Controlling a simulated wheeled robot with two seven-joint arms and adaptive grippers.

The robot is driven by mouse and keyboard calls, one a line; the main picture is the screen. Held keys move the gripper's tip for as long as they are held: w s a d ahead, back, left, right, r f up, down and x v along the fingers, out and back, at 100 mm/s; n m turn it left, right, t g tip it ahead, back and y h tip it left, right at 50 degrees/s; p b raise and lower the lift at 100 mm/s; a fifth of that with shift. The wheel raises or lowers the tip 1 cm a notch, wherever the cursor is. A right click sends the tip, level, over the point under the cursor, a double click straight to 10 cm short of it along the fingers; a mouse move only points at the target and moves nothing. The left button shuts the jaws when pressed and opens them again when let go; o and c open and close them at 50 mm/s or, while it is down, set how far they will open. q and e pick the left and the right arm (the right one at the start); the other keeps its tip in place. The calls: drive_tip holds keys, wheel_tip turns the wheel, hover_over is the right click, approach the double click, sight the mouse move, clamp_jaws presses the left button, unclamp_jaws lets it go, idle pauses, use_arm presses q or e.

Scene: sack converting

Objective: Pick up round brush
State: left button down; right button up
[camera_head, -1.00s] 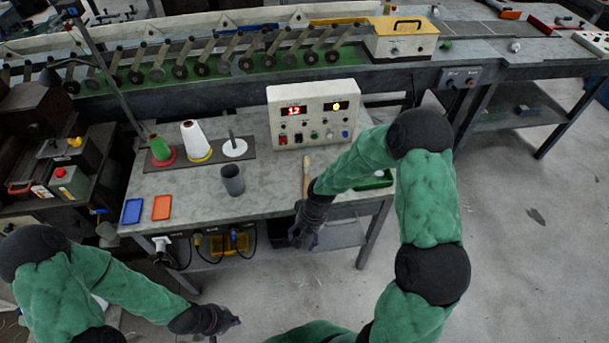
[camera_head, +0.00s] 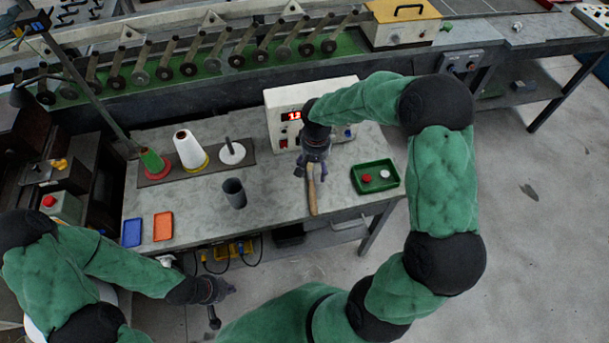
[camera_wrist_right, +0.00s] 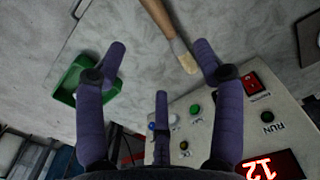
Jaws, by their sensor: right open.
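The round brush (camera_head: 312,197) has a pale wooden handle and lies on the grey table in front of the control box. It also shows in the right wrist view (camera_wrist_right: 163,25), its light bristle end pointing in between my fingertips. My right gripper (camera_head: 314,170) is over the brush's far end, partly hiding it. In the wrist view my right gripper (camera_wrist_right: 160,55) is open, with fingers on both sides of the brush and nothing held. My left gripper (camera_head: 218,291) hangs in front of the table, away from the brush; its fingers are too small to judge.
The control box (camera_head: 284,118) stands just behind my right gripper. A green tray (camera_head: 376,188) with a red and a white piece is to the right. A grey cup (camera_head: 234,192), thread cones (camera_head: 190,150) and blue and orange trays (camera_head: 162,226) are to the left.

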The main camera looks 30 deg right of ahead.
drive_tip(key=b, duration=0.1)
hover_over(314, 185)
wheel_tip(314, 185, down, 6)
drive_tip(key=shift+a+f, duration=0.1)
drive_tip(key=shift+f, duration=0.05)
wheel_tip(314, 185, down, 4)
drive_tip(key=shift+f+b, duration=0.25)
drive_tip(key=shift+b, duration=0.45)
drive_tip(key=c, duration=1.3)
